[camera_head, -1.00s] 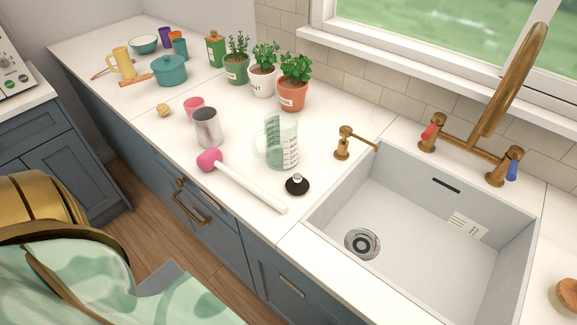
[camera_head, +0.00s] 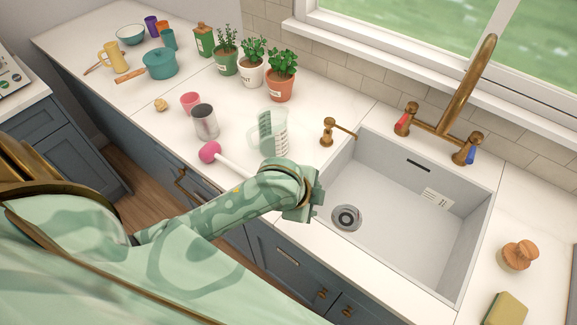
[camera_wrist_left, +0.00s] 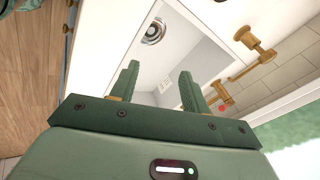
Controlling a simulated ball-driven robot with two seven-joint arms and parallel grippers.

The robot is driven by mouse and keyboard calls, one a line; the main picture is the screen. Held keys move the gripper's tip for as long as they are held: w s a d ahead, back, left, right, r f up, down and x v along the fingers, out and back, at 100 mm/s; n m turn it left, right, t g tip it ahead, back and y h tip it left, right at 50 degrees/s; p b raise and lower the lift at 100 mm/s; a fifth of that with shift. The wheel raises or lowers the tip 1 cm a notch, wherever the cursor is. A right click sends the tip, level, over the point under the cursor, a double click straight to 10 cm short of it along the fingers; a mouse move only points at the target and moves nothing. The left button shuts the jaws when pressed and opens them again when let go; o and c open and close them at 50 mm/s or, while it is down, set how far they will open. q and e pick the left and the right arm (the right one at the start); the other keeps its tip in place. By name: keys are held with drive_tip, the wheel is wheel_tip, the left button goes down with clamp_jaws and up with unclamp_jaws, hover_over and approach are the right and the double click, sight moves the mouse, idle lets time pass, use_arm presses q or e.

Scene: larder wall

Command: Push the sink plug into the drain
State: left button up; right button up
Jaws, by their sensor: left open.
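The drain (camera_head: 346,217) is a round metal fitting with a dark centre in the floor of the white sink (camera_head: 400,235). In the left wrist view the drain (camera_wrist_left: 153,32) shows beyond my fingers. My left gripper (camera_head: 312,200) is over the sink's left rim in the head view. In the wrist view my left gripper (camera_wrist_left: 159,78) has its two green fingers apart with nothing between them. The black sink plug is hidden in the head view, behind my left arm. A dark sliver at the wrist view's top edge is too little to identify. My right gripper is out of view.
A glass measuring jug (camera_head: 273,134), a metal cup (camera_head: 205,122) and a pink-headed tool (camera_head: 209,152) stand or lie close to my left arm. A brush (camera_head: 517,256) is at right.

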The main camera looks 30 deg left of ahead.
use_arm(q)
drive_tip(key=w+a+r+m+g+y, duration=0.1)
drive_tip(key=w+a+r+m+g, duration=0.3)
drive_tip(key=a, duration=0.3)
drive_tip(key=w+a+r+m+g, duration=0.2)
drive_tip(key=w+a+r+m, duration=0.1)
drive_tip(key=w+a+r, duration=0.3)
drive_tip(key=f+b, duration=0.1)
drive_tip(key=f, duration=0.2)
drive_tip(key=s+f+b, duration=0.1)
drive_tip(key=f, duration=0.1)
drive_tip(key=f+b, duration=0.1)
drive_tip(key=f, duration=0.2)
drive_tip(key=shift+s+a+f, duration=0.1)
drive_tip(key=shift+s+f, duration=0.05)
drive_tip(key=shift+f, duration=0.2)
drive_tip(key=f, duration=0.2)
drive_tip(key=f+b, duration=0.1)
drive_tip(key=f, duration=0.1)
drive_tip(key=d+f+b, duration=0.1)
drive_tip(key=f, duration=0.1)
drive_tip(key=shift+f, duration=0.1)
drive_tip(key=shift+w, duration=0.2)
clamp_jaws()
